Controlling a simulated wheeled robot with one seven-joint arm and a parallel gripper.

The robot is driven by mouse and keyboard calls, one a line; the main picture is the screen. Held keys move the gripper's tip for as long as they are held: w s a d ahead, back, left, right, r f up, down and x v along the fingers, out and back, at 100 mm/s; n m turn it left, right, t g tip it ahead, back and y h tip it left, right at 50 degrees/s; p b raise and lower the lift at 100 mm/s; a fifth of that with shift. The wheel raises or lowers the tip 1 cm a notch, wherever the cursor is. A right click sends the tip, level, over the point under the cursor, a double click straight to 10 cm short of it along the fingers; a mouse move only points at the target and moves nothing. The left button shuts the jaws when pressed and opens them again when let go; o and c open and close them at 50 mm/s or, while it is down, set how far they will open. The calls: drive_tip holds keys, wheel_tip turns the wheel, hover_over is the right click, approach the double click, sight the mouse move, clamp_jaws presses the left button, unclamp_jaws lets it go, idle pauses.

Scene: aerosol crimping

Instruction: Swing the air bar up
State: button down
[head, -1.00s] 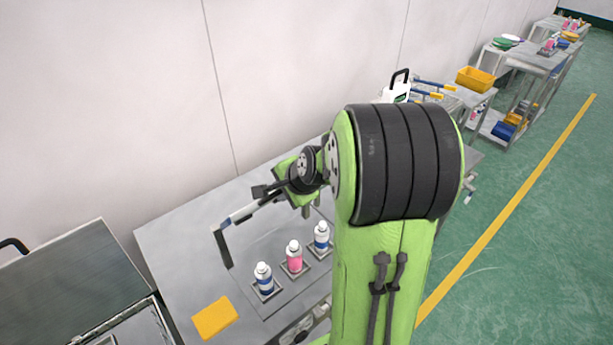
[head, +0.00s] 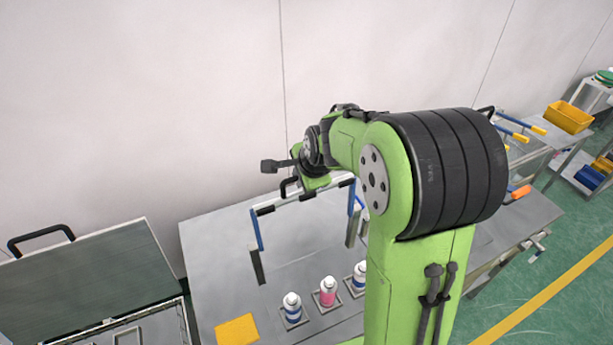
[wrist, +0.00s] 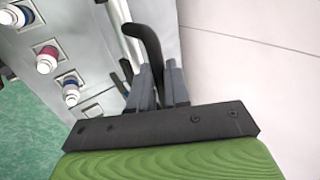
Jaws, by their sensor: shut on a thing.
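The air bar (head: 298,196) is a pale crossbar between two blue side arms on dark posts, standing over the metal table. Its side arms stand close to upright, with the crossbar high above the cans. Its black curved handle (wrist: 146,38) shows in the wrist view between the two grey fingers. My gripper (wrist: 160,78) is shut on this handle. In the head view my wrist and green arm are at the crossbar, and the fingers are mostly hidden. Three cans, blue-banded (head: 292,307), pink (head: 327,291) and blue-banded (head: 359,277), stand upright in holders below.
A yellow pad (head: 237,331) lies at the table's front left. A pale wall is close behind the table. A yellow bin (head: 568,117) stands on a farther cart at right.

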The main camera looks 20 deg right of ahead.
drive_tip(key=shift+s+f+g, duration=0.15)
drive_tip(key=shift+f+g, duration=0.15)
drive_tip(key=shift+f, duration=0.1)
drive_tip(key=c, duration=1.5)
unclamp_jaws()
drive_tip(key=shift+o, duration=1.3)
drive_tip(key=shift+w+f, duration=0.1)
drive_tip(key=shift+w, duration=0.35)
drive_tip(key=shift+r, duration=0.2)
drive_tip(key=v, duration=1.5)
drive_tip(key=shift+s+r, duration=0.2)
drive_tip(key=shift+r, duration=0.1)
drive_tip(key=shift+f, duration=0.1)
